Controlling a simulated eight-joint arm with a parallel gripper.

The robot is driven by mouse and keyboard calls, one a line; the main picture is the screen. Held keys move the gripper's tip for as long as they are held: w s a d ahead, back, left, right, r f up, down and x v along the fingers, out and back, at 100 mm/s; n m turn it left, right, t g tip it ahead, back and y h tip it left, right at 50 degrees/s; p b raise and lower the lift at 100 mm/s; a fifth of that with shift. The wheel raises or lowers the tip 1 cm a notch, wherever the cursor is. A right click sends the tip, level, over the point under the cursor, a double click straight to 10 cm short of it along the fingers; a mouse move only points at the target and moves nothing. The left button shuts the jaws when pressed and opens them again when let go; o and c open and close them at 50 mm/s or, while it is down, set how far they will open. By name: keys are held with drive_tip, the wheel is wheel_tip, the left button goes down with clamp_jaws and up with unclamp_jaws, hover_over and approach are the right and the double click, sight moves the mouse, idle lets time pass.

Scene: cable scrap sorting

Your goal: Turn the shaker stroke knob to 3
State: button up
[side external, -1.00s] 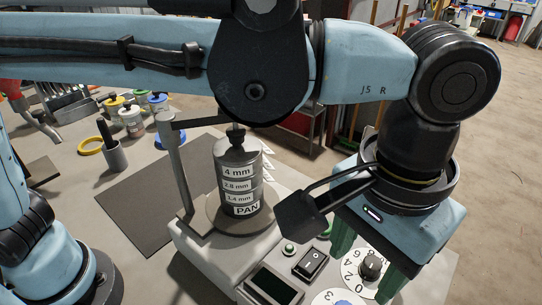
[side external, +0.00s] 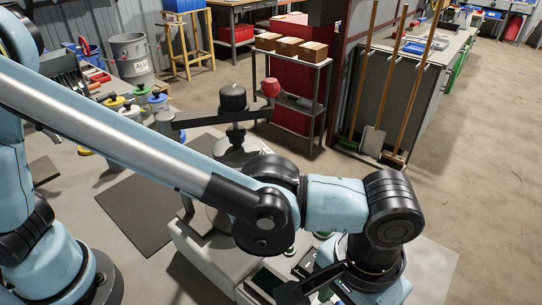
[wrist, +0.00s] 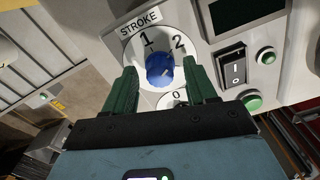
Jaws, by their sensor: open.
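The blue stroke knob (wrist: 160,71) sits on a white round dial (wrist: 136,48) under a STROKE label (wrist: 140,22) in the wrist view. The numbers 1 and 2 show on the dial; no 3 can be seen. A pale mark on the knob is too small to read its setting surely. My gripper (wrist: 159,66) is open, with one green finger on each side of the knob. Whether the fingers touch it cannot be told. In the side external view, my arm and wrist hide the knob and fingers.
A second dial (wrist: 177,97) marked 0 is partly hidden between my fingers. A black rocker switch (wrist: 232,70), green buttons (wrist: 266,56) and a dark screen (wrist: 243,12) lie to the right.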

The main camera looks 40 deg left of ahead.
clamp_jaws()
idle(0.3)
drive_tip(key=shift+m, duration=0.3)
drive_tip(key=m, duration=1.1)
drive_tip(key=shift+m, duration=0.3)
idle(0.4)
unclamp_jaws()
